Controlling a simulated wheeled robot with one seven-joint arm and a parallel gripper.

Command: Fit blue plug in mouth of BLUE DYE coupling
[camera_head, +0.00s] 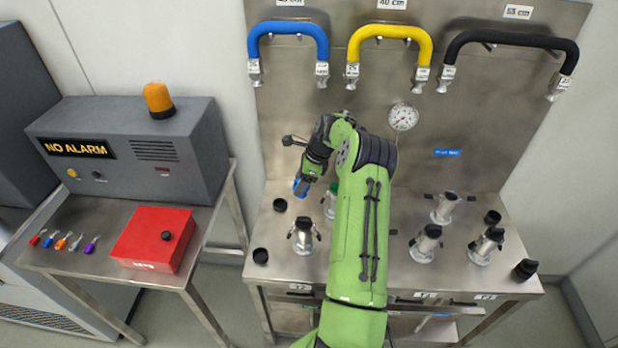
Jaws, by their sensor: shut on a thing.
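My gripper (304,178) is at the end of my green arm, above the left part of the steel bench. It is shut on a small blue piece, the blue plug (300,188), pointing down and mostly hidden by the jaws. The plug is apart from the couplings.
Black-capped couplings stand at left (303,238) and right (425,244). Loose black caps (525,269) lie around them. My arm hides the bench middle. Blue (288,29), yellow (390,32) and black (510,38) hoses hang above. A red box (150,240) sits on the left table.

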